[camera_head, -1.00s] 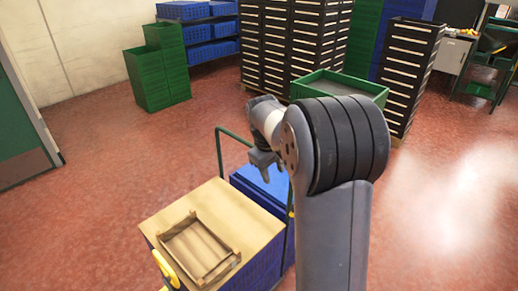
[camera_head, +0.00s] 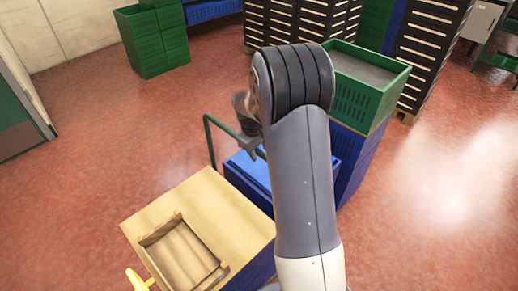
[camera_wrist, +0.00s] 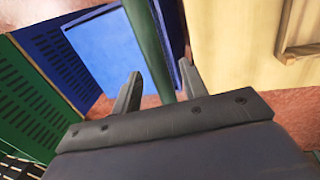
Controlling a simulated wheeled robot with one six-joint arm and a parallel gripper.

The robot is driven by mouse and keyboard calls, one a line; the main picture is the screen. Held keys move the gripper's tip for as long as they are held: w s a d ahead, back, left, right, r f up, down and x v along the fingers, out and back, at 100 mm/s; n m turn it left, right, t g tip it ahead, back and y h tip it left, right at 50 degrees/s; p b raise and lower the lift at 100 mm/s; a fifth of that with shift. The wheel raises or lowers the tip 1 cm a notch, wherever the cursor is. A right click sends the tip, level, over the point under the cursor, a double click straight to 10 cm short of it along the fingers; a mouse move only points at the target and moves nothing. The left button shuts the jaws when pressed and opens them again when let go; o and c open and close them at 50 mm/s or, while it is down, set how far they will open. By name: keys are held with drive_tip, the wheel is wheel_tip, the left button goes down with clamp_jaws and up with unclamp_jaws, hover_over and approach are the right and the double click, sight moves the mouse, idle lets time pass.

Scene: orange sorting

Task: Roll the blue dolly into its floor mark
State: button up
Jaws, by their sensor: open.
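The blue dolly (camera_head: 236,172) stands on the red floor behind the wooden-topped stack, partly hidden by my arm. Its green upright handle (camera_head: 208,147) rises at its left. My gripper (camera_head: 254,150) is just above the dolly, partly hidden by my arm. In the wrist view my gripper (camera_wrist: 160,82) is open, and the green handle bar (camera_wrist: 147,42) runs down between its fingers. Whether the bar touches a finger I cannot tell. The dolly's flat blue top (camera_wrist: 105,48) lies beyond. I cannot make out a floor mark.
A wooden-topped stack (camera_head: 203,200) with a small wooden tray (camera_head: 148,243) stands in front of the dolly. A green crate (camera_head: 372,82) sits on blue crates (camera_head: 352,160) to the right. Green crates (camera_head: 150,42) and dark drawer stacks stand behind. The floor at left is open.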

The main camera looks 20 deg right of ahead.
clamp_jaws()
idle(0.3)
drive_tip(key=shift+a, duration=0.1)
drive_tip(key=s+a+b, duration=0.1)
drive_tip(key=s+a, duration=0.3)
drive_tip(key=a, duration=0.7)
drive_tip(key=s+a+b, duration=0.1)
drive_tip(key=s+a, duration=0.4)
drive_tip(key=a, duration=0.6)
drive_tip(key=s+a+b, duration=0.1)
drive_tip(key=s+a, duration=0.4)
drive_tip(key=a, duration=0.6)
drive_tip(key=shift+a+b, duration=0.2)
drive_tip(key=shift+b, duration=0.1)
unclamp_jaws()
drive_tip(key=shift+a, duration=0.15)
